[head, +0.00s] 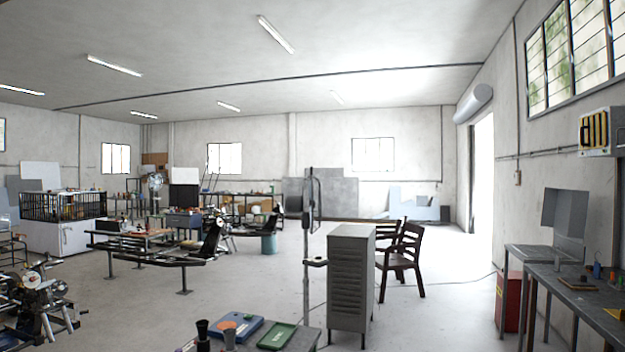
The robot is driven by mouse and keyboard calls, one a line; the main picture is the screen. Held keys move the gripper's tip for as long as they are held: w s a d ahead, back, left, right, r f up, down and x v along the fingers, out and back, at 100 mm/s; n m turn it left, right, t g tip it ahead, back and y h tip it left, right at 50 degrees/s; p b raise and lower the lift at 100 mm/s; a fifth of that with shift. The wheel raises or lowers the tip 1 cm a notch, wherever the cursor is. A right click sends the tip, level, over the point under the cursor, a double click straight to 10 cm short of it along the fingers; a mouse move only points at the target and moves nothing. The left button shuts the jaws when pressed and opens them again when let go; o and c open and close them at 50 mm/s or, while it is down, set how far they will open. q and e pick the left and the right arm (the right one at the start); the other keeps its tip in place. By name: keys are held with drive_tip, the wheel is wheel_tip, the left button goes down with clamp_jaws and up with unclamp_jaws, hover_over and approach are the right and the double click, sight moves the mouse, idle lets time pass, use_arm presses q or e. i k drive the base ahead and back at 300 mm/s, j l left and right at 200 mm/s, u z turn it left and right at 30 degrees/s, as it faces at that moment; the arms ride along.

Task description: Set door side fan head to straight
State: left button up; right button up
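A dark standing fan (311,200) is in the middle of the head view, on a thin upright pole. Its head shows as a narrow, nearly edge-on shape, with a dark motor housing toward the left. It is the fan nearer the bright doorway (484,175) in the right wall. A second, lighter round fan (155,183) seems to stand far back on the left; it is small and its details are unclear. Neither of my grippers is in view.
A grey slatted cabinet (350,280) stands just right of the near fan's pole, with dark wooden chairs (403,258) behind it. A low table with a green tray (278,336) is at the bottom middle. Workbenches (570,290) line the right. Open floor (450,290) lies between.

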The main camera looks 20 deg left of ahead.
sight(294, 204)
drive_tip(key=z, duration=0.1)
drive_tip(key=i+z, duration=0.2)
drive_tip(key=i, duration=0.55)
drive_tip(key=i+l+u, duration=0.15)
drive_tip(key=i, duration=1.25)
drive_tip(key=i+u, duration=0.15)
drive_tip(key=i, duration=1.2)
drive_tip(key=i+u, duration=0.3)
drive_tip(key=i, duration=0.35)
drive_tip(key=i+l+u, duration=0.25)
drive_tip(key=i, duration=0.35)
drive_tip(key=i+j+u, duration=0.15)
drive_tip(key=i+u, duration=0.7)
drive_tip(key=i, duration=0.25)
drive_tip(key=l, duration=0.05)
